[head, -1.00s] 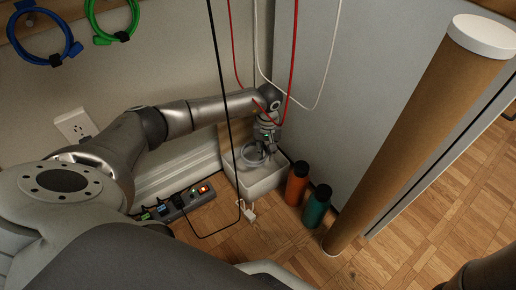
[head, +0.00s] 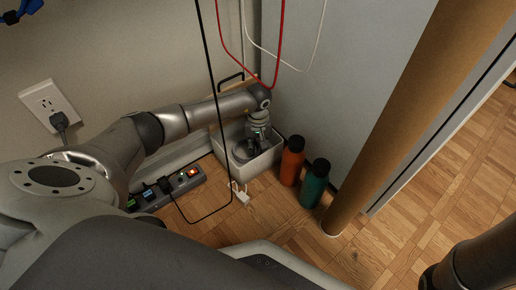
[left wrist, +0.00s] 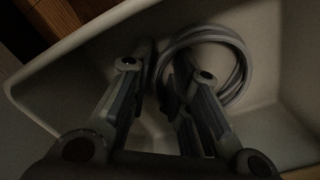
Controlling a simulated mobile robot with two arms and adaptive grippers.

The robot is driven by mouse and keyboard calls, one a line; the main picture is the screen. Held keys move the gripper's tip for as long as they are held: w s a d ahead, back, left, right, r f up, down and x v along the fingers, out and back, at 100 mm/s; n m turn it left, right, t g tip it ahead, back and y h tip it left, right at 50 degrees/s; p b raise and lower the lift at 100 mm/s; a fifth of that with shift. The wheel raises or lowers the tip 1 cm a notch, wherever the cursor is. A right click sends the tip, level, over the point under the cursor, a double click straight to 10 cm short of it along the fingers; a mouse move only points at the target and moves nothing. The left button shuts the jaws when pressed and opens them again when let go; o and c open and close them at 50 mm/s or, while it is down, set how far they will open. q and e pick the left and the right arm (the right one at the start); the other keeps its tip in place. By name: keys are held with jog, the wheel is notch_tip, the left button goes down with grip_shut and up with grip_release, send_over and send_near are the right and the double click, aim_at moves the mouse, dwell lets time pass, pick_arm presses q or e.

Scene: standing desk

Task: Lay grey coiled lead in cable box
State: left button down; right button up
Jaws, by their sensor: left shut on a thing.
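The white cable box (head: 268,164) stands on the floor in the corner by the wall. My left gripper (head: 257,143) reaches down into it. The grey coiled lead (head: 243,149) is inside the box outline beside the fingers, partly hidden by the gripper in the head view. In the left wrist view, the lead's loops (left wrist: 213,58) show inside the box walls (left wrist: 75,45), next to the fingers of my left gripper (left wrist: 157,68). The gripper is shut on the lead, though the gripped part is dark. Whether the coil touches the box floor is unclear. My right gripper is out of view.
An orange bottle (head: 291,160) and a green bottle (head: 315,183) stand just right of the box. A power strip (head: 178,186) lies to its left. A white plug (head: 241,196) lies in front. Black, red and white cables hang nearby. A tall cardboard tube (head: 400,115) stands at right.

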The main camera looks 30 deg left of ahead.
aim_at(258, 147)
pick_arm(q)
jog(key=shift+r, duration=0.1)
jog(key=c, duration=1.3)
grip_release()
jog(key=shift+c, duration=0.2)
notch_tip(258, 147, up, 12)
jog(key=p, duration=0.8)
jog(key=shift+p, duration=0.3)
